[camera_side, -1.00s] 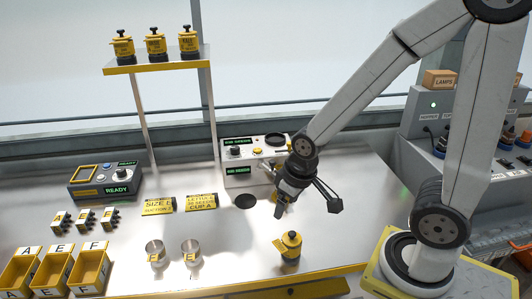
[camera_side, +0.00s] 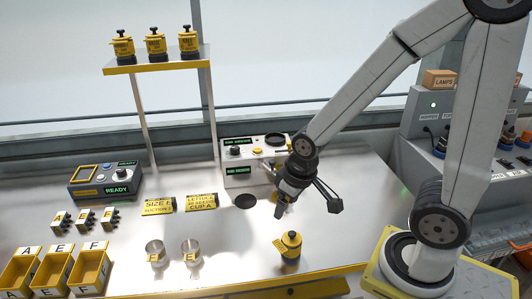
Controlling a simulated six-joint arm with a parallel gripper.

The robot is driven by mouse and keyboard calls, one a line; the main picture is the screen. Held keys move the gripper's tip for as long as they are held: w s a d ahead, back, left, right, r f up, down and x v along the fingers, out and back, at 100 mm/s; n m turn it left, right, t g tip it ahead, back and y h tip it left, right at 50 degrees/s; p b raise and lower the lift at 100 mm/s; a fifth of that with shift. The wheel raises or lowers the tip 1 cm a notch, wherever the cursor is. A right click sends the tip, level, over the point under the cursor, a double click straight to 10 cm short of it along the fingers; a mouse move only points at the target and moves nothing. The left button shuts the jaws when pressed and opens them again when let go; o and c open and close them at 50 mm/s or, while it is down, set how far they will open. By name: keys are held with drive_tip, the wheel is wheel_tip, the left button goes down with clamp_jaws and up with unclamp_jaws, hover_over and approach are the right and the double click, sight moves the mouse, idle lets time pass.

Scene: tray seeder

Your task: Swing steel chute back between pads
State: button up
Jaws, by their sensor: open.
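The grey seed machine (camera_side: 236,178) with green displays stands at the back middle of the bench. A short steel piece, perhaps the chute (camera_side: 267,167), shows at its right front, partly hidden behind my gripper. The pads cannot be made out. My gripper (camera_side: 309,211) is open and empty, its fingers pointing down in front of the machine's right side. I cannot tell whether it touches the steel piece.
A yellow canister (camera_side: 289,245) stands below my gripper near the front edge. A dark round hole (camera_side: 245,201) lies to its left. Two metal cups (camera_side: 155,253) and yellow sign plates (camera_side: 201,202) are further left. A shelf (camera_side: 158,66) with yellow canisters rises behind.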

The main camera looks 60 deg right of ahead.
drive_tip(key=shift+c, duration=1)
drive_tip(key=w+d+f+m+t+h, duration=0.1)
drive_tip(key=w+d+f+m+t, duration=0.15)
drive_tip(key=w, duration=0.45)
drive_tip(key=w+d+f+m+t+h, duration=0.1)
drive_tip(key=w+d+f+m+t, duration=0.1)
drive_tip(key=w+t, duration=0.3)
drive_tip(key=m+t+h, duration=0.2)
drive_tip(key=m+h, duration=0.3)
drive_tip(key=h, duration=0.6)
approach(273, 163)
drive_tip(key=x, duration=0.3)
drive_tip(key=shift+f, duration=0.1)
drive_tip(key=shift+w+d, duration=0.1)
drive_tip(key=shift+x, duration=3.8)
